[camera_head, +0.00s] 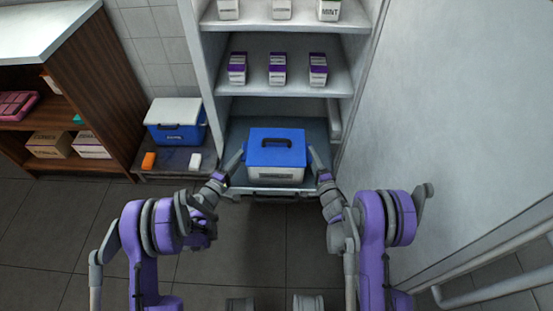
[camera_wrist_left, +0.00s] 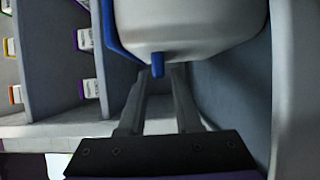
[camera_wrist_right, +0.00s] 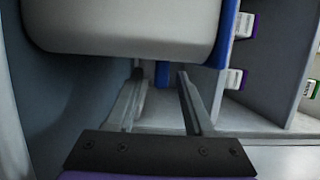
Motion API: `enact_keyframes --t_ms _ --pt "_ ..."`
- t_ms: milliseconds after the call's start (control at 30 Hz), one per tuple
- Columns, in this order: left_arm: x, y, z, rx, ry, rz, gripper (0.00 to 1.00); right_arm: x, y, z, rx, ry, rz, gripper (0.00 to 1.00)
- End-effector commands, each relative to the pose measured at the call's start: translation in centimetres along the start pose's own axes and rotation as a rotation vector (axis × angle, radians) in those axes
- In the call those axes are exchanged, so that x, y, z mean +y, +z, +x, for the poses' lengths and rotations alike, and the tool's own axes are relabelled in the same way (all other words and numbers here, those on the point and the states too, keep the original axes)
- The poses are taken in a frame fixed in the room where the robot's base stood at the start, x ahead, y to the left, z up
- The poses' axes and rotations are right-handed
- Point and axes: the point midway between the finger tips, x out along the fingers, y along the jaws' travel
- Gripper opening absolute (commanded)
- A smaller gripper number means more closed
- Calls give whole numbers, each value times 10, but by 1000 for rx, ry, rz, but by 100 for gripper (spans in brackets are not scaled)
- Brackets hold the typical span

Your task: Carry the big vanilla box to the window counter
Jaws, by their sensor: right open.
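The big vanilla box (camera_head: 276,158) is white with a blue lid and a dark top handle. It sits upright on the lowest level of the white shelf unit. A blue side tab shows at each end of it, in the left wrist view (camera_wrist_left: 158,66) and the right wrist view (camera_wrist_right: 162,73). My left gripper (camera_head: 238,158) is at the box's left side, its fingers close around the tab; whether they grip it is unclear. My right gripper (camera_head: 316,160) is open at the right side, with the tab between or just beyond its fingertips.
Small purple-marked cartons (camera_head: 277,69) stand on the shelf above. A blue cooler with a white lid (camera_head: 176,120) stands left on a low dark platform, with an orange item (camera_head: 149,160) and a white item (camera_head: 195,161) before it. A white wall is close on the right.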

Motion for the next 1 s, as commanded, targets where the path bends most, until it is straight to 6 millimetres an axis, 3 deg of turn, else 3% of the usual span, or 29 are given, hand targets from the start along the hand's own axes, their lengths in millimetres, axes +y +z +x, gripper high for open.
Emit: enact_keyframes --t_ms 200,567,767,867,1000 --pt "0 0 23 0 0 1 32 0 0 23 -1 0 0 52" --pt "0 0 27 0 0 1 32 0 0 27 0 0 0 52" --pt "0 0 27 1 0 1 0 0 0 27 0 0 0 20" --pt "0 0 27 1 0 1 0 0 0 27 0 0 0 2" --pt "0 0 27 1 0 1 0 0 0 27 0 0 0 0"
